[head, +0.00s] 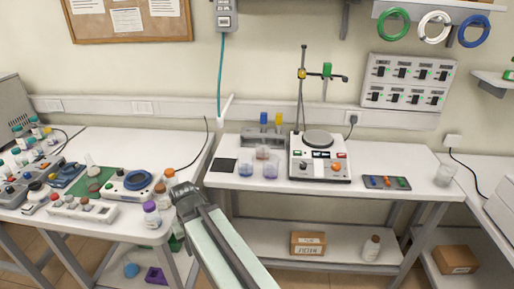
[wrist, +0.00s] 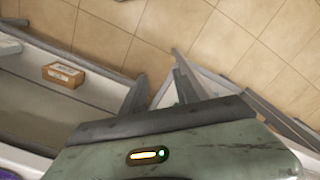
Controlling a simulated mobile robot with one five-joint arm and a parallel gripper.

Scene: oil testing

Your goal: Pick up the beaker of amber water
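Small beakers stand on the left part of the middle table. One beaker (head: 270,168) holds bluish-purple liquid, another (head: 245,167) stands to its left, and a third (head: 262,152) stands behind them. Their contents are too small to tell surely, so I cannot say which holds amber water. A clear beaker (head: 445,175) stands at the table's right end. My gripper (head: 181,190) is left of and nearer than the beakers, over the gap between the two tables. In the wrist view its two fingers (wrist: 158,82) are apart with nothing between them; no beaker shows there.
A hotplate stirrer (head: 320,157) with a stand is right of the beakers. A black pad (head: 222,165) lies to their left. The left table is crowded with bottles, including a purple-capped bottle (head: 151,214) near my gripper. A cardboard box (head: 308,243) sits on the lower shelf.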

